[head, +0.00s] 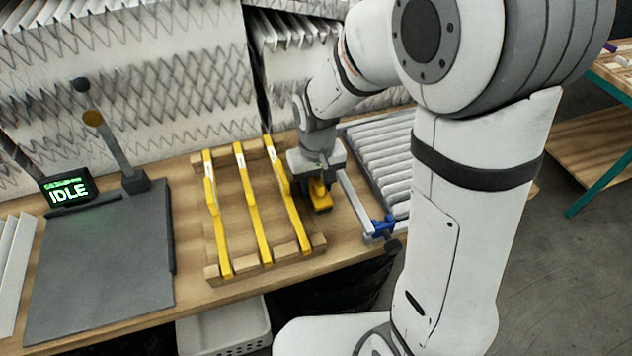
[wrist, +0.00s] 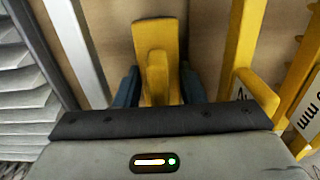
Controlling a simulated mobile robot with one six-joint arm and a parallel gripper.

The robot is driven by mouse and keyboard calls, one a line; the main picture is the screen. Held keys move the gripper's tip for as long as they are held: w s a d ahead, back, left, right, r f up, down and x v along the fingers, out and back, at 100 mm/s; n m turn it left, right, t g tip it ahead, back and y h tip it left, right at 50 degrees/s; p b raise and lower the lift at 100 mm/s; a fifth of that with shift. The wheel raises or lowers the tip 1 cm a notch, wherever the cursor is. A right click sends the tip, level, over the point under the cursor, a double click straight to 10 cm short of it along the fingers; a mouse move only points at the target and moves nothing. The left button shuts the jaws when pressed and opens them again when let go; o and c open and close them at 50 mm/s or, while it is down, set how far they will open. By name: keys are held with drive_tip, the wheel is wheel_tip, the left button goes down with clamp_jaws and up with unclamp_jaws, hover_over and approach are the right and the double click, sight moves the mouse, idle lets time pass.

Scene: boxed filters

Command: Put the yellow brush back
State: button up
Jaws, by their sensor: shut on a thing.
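The yellow brush (wrist: 157,45) is between the two dark blue fingers of my gripper (wrist: 160,88) in the wrist view. My gripper (head: 318,180) is shut on it. In the head view the brush (head: 320,198) shows below my gripper, low over the wooden bench, just right of the yellow bars. I cannot tell whether it touches the bench. Its far end points away from my gripper in the wrist view.
A wooden rack (head: 240,272) holds three yellow bars (head: 252,205) close on the left. A grey bar clamp with a blue part (head: 382,228) and a pleated filter (head: 385,150) are on the right. A dark press plate (head: 100,270) and a screen reading IDLE (head: 68,189) are at left.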

drive_tip(key=shift+f, duration=0.15)
drive_tip(key=o, duration=0.6)
wheel_tip(320, 180, up, 12)
drive_tip(key=shift+r+b, duration=0.2)
drive_tip(key=shift+b, duration=0.1)
drive_tip(key=s+d+m+t, duration=0.3)
drive_tip(key=s+d, duration=0.9)
drive_tip(key=shift+s+d+r, duration=0.15)
drive_tip(key=shift+r, duration=0.1)
